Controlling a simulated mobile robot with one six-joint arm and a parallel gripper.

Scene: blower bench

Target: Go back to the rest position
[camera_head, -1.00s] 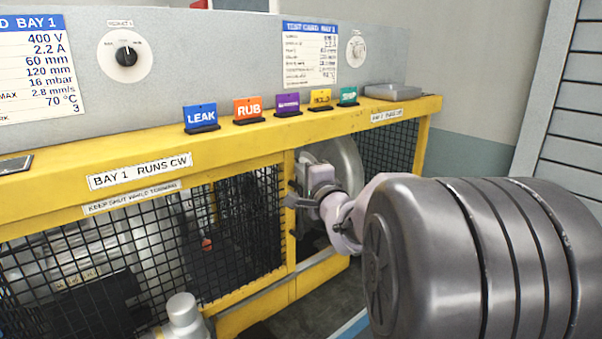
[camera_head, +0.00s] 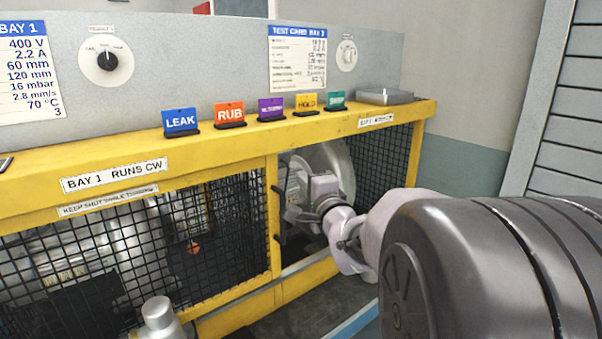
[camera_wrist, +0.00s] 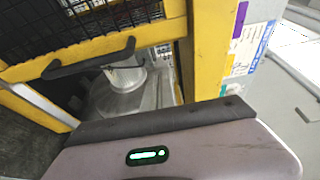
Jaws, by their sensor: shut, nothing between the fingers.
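My gripper (camera_head: 286,214) is in the head view at the right-hand opening of the yellow bench frame, close to the yellow post. It is shut, with nothing seen in it. The dark fingers are small there and partly blend with the dark fittings on the post. My arm reaches in from the right and hides part of the opening. In the wrist view, a pale housing with a green light fills the bottom, and I cannot make out the fingertips.
A yellow post (camera_head: 273,222) and mesh guard (camera_head: 95,262) stand left of my gripper. A pale round blower housing (camera_head: 338,170) is behind it. A black handle (camera_wrist: 90,58) crosses the wrist view. Coloured tags, including LEAK (camera_head: 181,120), stand on the yellow ledge (camera_head: 225,150).

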